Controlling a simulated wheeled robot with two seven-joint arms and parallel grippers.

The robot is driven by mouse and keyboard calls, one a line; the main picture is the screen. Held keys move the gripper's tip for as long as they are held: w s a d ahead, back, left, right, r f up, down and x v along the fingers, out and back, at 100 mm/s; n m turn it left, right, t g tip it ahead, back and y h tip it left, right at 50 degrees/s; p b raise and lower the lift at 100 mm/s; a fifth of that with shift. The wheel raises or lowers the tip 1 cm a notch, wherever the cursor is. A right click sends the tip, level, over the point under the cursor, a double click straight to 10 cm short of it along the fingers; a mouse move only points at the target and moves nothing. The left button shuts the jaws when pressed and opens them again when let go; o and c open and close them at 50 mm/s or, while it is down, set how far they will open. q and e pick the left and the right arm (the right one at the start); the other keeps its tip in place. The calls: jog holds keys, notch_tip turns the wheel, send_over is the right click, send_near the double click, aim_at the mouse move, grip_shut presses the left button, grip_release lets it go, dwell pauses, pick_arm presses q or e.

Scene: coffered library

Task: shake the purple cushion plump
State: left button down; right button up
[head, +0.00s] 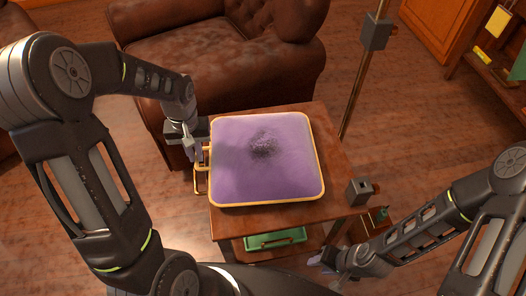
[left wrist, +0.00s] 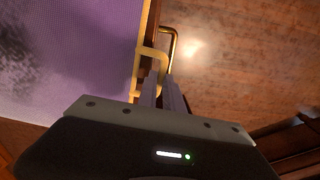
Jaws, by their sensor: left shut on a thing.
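The purple cushion (head: 265,175) lies on the small wooden table in the head view. It has a gold edge, and a dark, rumpled patch shows near the middle of its top. A gold loop (head: 201,182) sticks out from its left edge. My left gripper (head: 197,153) is at that left edge, shut on the loop. In the left wrist view the cushion (left wrist: 70,60) fills the upper left, and the fingers (left wrist: 162,88) meet the gold loop (left wrist: 168,33). My right gripper (head: 328,257) hangs low in front of the table, apart from the cushion; its finger gap is unclear.
The wooden table (head: 335,165) has a small grey block (head: 359,191) at its right corner and a green tray (head: 275,239) below. A brown leather armchair (head: 220,50) stands close behind. A pole (head: 362,80) rises at the right. Wooden floor lies open further right.

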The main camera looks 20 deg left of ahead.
dwell(0.4)
pick_arm(q)
notch_tip(320, 180, up, 11)
jog(key=d+p, duration=0.2)
jog(key=p, duration=0.7)
jog(key=shift+w+r, duration=0.15)
jog(key=shift+w, duration=0.25)
jog(key=w+d+r+p, duration=0.2)
jog(key=d+r+p, duration=0.3)
jog(key=r, duration=0.5)
jog(key=p, duration=0.2)
jog(key=shift+w+p, duration=0.15)
jog(key=shift+p, duration=0.25)
jog(key=shift+d, duration=0.1)
